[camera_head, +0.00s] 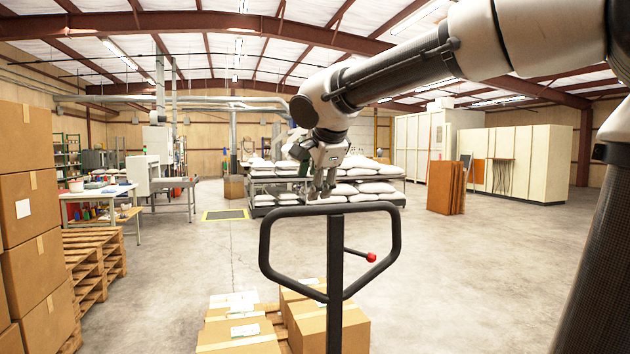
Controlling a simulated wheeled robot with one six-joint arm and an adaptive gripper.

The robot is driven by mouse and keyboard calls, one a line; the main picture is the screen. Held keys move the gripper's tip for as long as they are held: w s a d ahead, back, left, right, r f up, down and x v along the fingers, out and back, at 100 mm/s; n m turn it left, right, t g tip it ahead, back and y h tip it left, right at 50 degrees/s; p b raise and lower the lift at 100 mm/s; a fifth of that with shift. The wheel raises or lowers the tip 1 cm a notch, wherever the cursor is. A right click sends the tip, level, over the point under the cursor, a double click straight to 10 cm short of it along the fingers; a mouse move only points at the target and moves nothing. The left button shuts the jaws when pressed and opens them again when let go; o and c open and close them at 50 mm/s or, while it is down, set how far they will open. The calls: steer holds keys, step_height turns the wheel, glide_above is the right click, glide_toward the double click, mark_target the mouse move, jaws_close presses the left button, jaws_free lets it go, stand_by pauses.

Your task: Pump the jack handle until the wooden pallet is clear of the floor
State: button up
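The jack handle (265,240) is a black loop on an upright post, close in front of me, with a small red-knobbed lever (371,257) inside its right side. My gripper (321,194) points down just above the middle of the handle's top bar. Its fingers look apart with nothing between them; I cannot tell whether they touch the bar. Cardboard boxes (327,328) sit low behind the post, on the load. The wooden pallet under them is mostly hidden by the boxes and the frame edge, so its height off the floor cannot be seen.
Tall stacked cartons (30,215) and stacked wooden pallets (95,265) stand at the left. A workbench (100,195) is behind them. Racks of white sacks (372,188) stand behind the handle. Brown panels (446,187) lean at the right. Concrete floor is open on both sides.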

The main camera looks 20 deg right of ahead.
mark_target(306, 208)
steer(key=shift+m, duration=0.8)
steer(key=x, duration=1.3)
jaws_close()
